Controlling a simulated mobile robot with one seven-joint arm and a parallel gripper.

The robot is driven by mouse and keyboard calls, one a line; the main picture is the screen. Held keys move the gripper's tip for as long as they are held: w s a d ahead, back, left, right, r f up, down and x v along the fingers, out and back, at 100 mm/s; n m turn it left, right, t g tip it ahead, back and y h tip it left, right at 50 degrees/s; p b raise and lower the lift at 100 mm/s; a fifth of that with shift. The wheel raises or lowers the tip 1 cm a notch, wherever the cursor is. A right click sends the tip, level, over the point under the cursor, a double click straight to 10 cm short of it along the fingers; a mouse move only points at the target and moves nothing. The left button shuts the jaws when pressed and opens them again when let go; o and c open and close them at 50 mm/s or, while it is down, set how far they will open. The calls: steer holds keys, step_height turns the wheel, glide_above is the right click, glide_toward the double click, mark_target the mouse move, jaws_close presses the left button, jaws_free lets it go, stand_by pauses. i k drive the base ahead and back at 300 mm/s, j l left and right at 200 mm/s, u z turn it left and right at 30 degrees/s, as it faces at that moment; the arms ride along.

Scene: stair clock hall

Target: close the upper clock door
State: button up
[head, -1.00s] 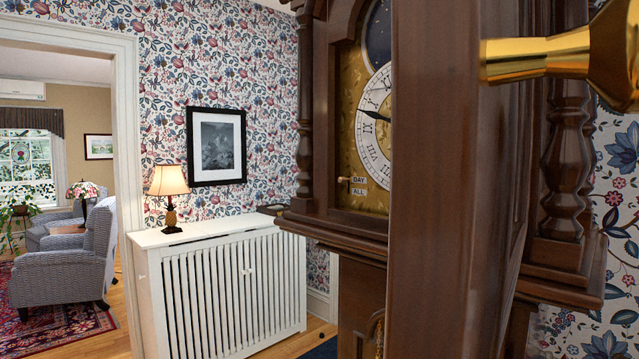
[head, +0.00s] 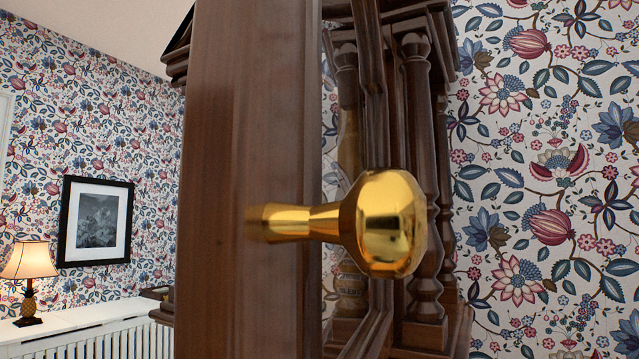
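The upper clock door (head: 235,130) stands open, with its brown wooden edge close in front of me. A shiny brass knob (head: 390,223) on a short stem sticks out to the right from the door. The tall clock's dark wooden case (head: 440,340) with turned columns shows behind the door, to the right. The clock's dial is hidden behind the door in this view. My gripper is not in view, and nothing is seen touching the knob.
A white radiator cover (head: 100,335) with a lit lamp (head: 29,268) on it stands at the lower left. A framed picture (head: 96,220) hangs on the flowered wall. Flowered wallpaper (head: 550,180) fills the right side.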

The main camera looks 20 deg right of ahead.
mark_target(280, 95)
steer(key=k+l+z, duration=0.2)
steer(key=k, duration=0.75)
steer(key=j, duration=0.05)
